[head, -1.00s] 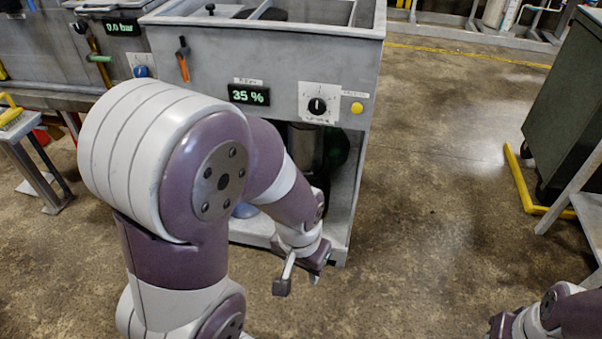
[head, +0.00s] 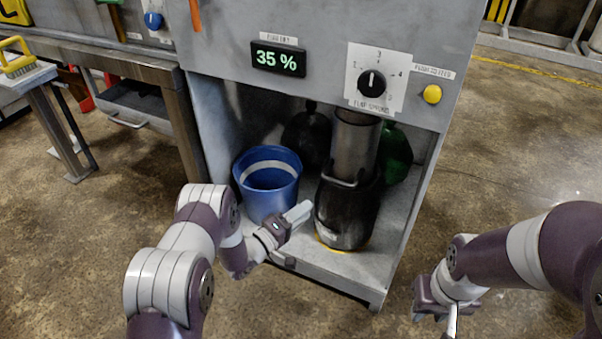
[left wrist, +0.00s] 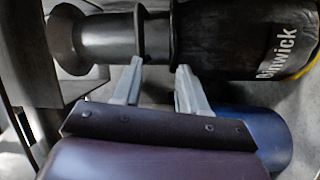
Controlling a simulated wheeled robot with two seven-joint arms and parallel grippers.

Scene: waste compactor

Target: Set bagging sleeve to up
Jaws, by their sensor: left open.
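The bagging sleeve (head: 354,145) is a grey metal tube hanging inside the open bay of the cabinet, with a black bag (head: 345,212) around its lower part. In the left wrist view the sleeve (left wrist: 105,38) lies sideways, with a dark collar where it meets the bag marked "Binwick" (left wrist: 240,40). My left gripper (head: 292,236) is open and empty in front of the bay, left of the bag. In the left wrist view its fingertips (left wrist: 160,68) are close to the collar; contact cannot be told. My right gripper (head: 440,308) hangs at the lower right, away from the cabinet; its jaw gap is unclear.
A blue bucket (head: 268,182) stands in the bay, left of the bag. A dark bag (head: 306,135) and a green bag (head: 395,155) are behind. Above are the 35 % display (head: 278,58), a dial (head: 372,84) and a yellow button (head: 432,94). The floor at right is clear.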

